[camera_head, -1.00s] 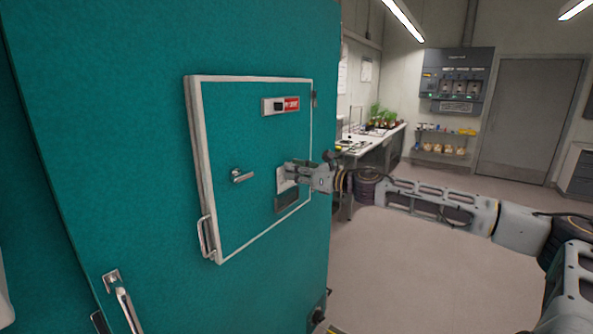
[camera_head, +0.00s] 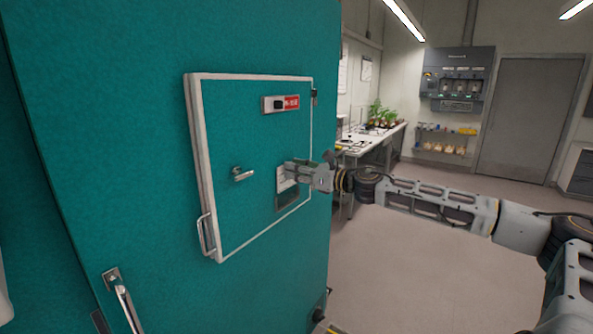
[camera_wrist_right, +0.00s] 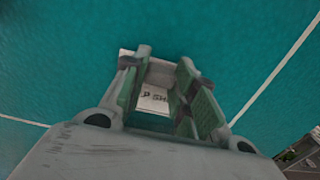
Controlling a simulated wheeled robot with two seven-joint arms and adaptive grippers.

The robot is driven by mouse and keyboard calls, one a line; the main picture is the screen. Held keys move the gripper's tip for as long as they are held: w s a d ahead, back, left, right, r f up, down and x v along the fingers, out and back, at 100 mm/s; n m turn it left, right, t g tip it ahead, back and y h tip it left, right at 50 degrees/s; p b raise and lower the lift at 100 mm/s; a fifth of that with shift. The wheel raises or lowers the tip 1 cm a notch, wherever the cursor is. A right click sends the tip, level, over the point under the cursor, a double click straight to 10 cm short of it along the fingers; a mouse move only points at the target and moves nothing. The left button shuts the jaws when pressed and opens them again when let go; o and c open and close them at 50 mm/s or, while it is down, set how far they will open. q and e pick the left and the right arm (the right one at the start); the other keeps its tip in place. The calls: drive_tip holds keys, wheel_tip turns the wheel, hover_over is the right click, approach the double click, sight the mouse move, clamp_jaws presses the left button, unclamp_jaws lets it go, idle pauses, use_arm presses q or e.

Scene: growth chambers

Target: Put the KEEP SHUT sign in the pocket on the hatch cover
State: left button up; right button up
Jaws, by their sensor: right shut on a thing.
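The hatch cover (camera_head: 225,130) is a teal panel with a pale frame, set in a larger teal door. The dark pocket (camera_head: 288,201) is low on its right side. My right gripper (camera_head: 287,172) is at the cover, just above the pocket. It is shut on the white KEEP SHUT sign (camera_head: 281,181). In the right wrist view the sign (camera_wrist_right: 153,97) shows between the fingers of the gripper (camera_wrist_right: 165,85), with part of its lettering visible. The fingers hide much of the sign, and I cannot tell whether its lower edge is inside the pocket. My left gripper is out of view.
The cover carries a latch handle (camera_head: 242,174), a side pull handle (camera_head: 206,235) and a red-and-grey slide plate (camera_head: 280,104). A larger door handle (camera_head: 122,300) is at lower left. A bench (camera_head: 375,140) with plants stands behind; the floor at right is clear.

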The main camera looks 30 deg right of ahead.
sight(288, 181)
drive_tip(key=shift+f+b, duration=2.45)
drive_tip(key=shift+b, duration=0.05)
idle(3.1)
idle(0.3)
drive_tip(key=o, duration=1.1)
